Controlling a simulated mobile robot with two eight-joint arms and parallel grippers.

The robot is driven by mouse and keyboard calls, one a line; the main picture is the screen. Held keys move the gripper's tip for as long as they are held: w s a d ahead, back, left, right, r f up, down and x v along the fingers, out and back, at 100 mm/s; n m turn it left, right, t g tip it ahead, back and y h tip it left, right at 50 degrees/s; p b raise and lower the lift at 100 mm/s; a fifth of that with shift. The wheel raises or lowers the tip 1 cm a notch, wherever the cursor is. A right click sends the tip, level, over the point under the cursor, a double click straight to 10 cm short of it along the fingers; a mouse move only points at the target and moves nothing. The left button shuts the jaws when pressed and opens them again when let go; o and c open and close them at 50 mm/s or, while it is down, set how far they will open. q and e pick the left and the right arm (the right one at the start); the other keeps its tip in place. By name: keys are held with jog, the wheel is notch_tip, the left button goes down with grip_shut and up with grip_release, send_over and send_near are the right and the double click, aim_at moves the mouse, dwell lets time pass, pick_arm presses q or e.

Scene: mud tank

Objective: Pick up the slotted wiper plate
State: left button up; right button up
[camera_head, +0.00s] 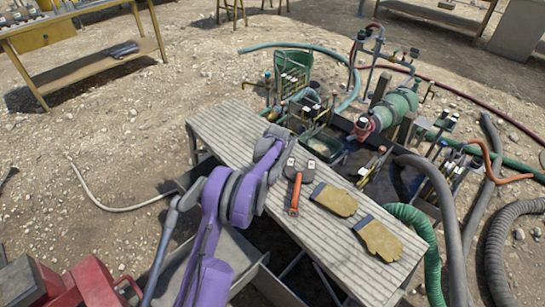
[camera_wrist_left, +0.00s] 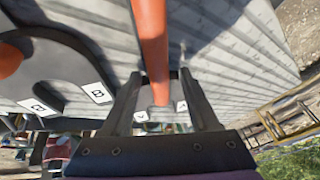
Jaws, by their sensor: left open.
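A dark plate with pale labels and an orange handle (camera_head: 294,195), which I take for the slotted wiper plate, lies on the slatted table (camera_head: 225,125). In the left wrist view, a dark curved part with white labels (camera_wrist_left: 75,75) is at left. An orange bar (camera_wrist_left: 154,40), likely the handle, runs between the fingers of my left gripper (camera_wrist_left: 160,78). The gripper is open around the bar; I cannot tell whether it touches. My right gripper is not in view.
Two tan gloves (camera_head: 334,199), (camera_head: 378,239) lie to the right of the handle on the table. Behind the table stand a green pump (camera_head: 397,105), pipes and hoses. A green corrugated hose (camera_head: 420,225) passes the table's right end.

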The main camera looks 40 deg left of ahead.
pick_arm(q)
grip_shut()
dwell(0.3)
dwell(1.1)
